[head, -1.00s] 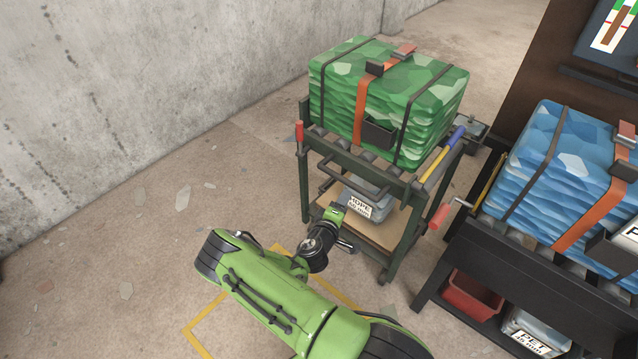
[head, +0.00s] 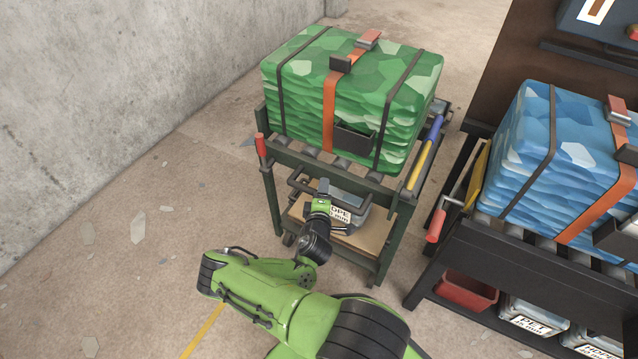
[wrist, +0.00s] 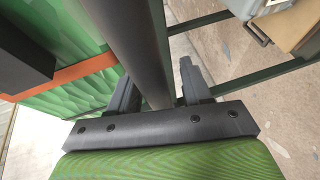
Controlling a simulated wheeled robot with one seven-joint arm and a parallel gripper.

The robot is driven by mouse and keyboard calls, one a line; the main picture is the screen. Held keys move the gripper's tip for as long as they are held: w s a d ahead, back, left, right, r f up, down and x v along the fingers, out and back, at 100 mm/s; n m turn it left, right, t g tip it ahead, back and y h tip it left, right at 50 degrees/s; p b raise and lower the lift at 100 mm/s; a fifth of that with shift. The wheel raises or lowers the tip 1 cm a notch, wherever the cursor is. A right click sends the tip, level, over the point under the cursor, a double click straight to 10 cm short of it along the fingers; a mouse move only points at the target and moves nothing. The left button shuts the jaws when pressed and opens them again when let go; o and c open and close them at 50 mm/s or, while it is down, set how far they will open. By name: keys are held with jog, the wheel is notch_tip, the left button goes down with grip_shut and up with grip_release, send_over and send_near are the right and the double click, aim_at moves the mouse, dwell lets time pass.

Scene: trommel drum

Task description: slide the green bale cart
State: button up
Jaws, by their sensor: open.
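The green bale cart (head: 272,197) is a dark green frame on casters. It bears a strapped green bale (head: 300,95) on its rollers. A dark push handle (head: 297,184) sticks out from its near side. My gripper (head: 322,190) is at this handle, and its fingertips are too small to tell apart in the head view. In the wrist view my gripper (wrist: 157,78) is open, with one finger on each side of a dark bar (wrist: 140,45), which looks like the handle. A gap shows beside the right finger. The bale (wrist: 75,45) fills the left of that view.
A black stand (head: 470,235) with a blue bale (head: 535,150) is close on the cart's right. A red-handled crank (head: 436,225) juts into the gap between them. A concrete wall (head: 100,80) runs along the left. The floor left of the cart is mostly clear.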

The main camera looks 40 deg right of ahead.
jog(key=shift+s+r, duration=0.1)
grip_shut()
dwell(0.4)
